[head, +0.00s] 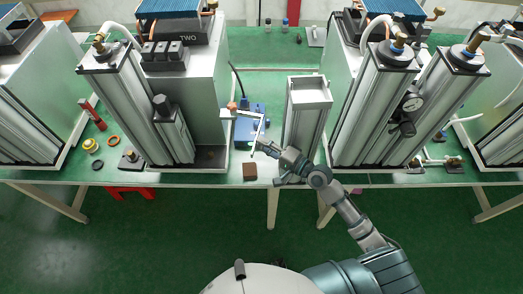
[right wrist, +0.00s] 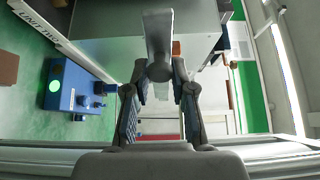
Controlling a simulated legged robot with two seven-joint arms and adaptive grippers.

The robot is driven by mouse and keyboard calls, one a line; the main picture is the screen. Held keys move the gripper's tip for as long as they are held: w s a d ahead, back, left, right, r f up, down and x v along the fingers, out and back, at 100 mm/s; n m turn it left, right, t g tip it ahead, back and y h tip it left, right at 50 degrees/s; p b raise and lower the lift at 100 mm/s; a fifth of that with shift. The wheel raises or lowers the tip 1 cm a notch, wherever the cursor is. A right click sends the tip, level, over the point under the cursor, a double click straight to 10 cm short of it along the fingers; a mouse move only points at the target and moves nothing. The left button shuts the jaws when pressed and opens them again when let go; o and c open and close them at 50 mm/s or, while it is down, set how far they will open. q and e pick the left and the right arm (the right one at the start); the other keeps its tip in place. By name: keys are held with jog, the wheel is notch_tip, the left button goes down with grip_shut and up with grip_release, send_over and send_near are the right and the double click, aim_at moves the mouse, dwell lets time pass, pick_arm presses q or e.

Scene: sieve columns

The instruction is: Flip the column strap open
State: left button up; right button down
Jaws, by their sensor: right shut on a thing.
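The column strap, a pale metal bar, stands out from the right side of the unit marked TWO (head: 188,45) in the head view, above the green bench. In the right wrist view the strap (right wrist: 158,30) runs away from the camera, and a round grey end lies between my fingers. My right gripper (head: 262,148) reaches in from the lower right and is shut on the strap's near end; it also shows in the right wrist view (right wrist: 160,92). A square metal column (head: 303,125) stands upright just right of the gripper. My left gripper is not in view.
A blue box (head: 249,125) with a green light sits behind the strap; the right wrist view also shows the box (right wrist: 66,88). A brown block (head: 250,170) lies at the bench's front edge. Twin cylinders (head: 375,110) stand farther right.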

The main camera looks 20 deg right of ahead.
jog(key=shift+s+a+f, duration=0.15)
jog(key=shift+a+f, duration=0.1)
jog(key=shift+a, duration=0.05)
jog(key=c, duration=1.2)
grip_release()
jog(key=shift+o, duration=1.1)
jog(key=shift+r, duration=0.1)
jog(key=v, duration=1.1)
jog(key=shift+s+d, duration=0.25)
jog(key=shift+d, duration=0.1)
